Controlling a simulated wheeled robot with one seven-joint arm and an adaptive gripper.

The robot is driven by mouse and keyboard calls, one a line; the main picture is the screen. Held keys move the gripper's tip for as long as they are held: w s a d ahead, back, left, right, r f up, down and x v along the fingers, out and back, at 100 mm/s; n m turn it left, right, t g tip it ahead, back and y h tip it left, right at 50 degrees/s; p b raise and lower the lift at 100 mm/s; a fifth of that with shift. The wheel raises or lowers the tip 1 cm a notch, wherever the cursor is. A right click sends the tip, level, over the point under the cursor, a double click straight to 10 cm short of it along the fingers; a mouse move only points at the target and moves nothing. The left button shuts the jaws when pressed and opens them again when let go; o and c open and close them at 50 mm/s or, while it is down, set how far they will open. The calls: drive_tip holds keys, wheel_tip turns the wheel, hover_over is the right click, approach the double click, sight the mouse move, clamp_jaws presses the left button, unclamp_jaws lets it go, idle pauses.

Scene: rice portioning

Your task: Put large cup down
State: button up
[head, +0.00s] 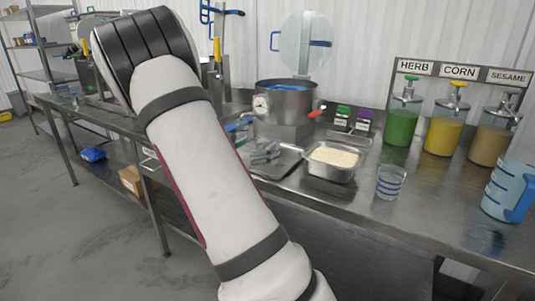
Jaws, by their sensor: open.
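A large clear cup with blue bands and a blue handle (510,190) stands upright on the steel counter at the far right of the head view, cut off by the picture edge. A smaller clear cup with blue lines (391,182) stands upright to its left on the same counter. My arm crosses the left and middle of the view. I cannot make out my gripper; the far end of my arm is hidden behind its nearer links. Nothing visible touches the large cup.
A steel pan of rice (334,160) sits beside a grey tray (276,165) with metal utensils. A pot (285,102) stands behind. Herb (402,122), corn (444,132) and sesame (491,136) dispensers line the back right. The counter (430,215) is bare between the two cups.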

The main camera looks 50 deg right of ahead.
sight(268, 137)
drive_tip(key=shift+w+d+r, duration=0.1)
drive_tip(key=shift+d+r, duration=0.1)
drive_tip(key=shift+d, duration=1.35)
drive_tip(key=shift+d+r, duration=0.2)
drive_tip(key=shift+d, duration=1.35)
drive_tip(key=c, duration=1.3)
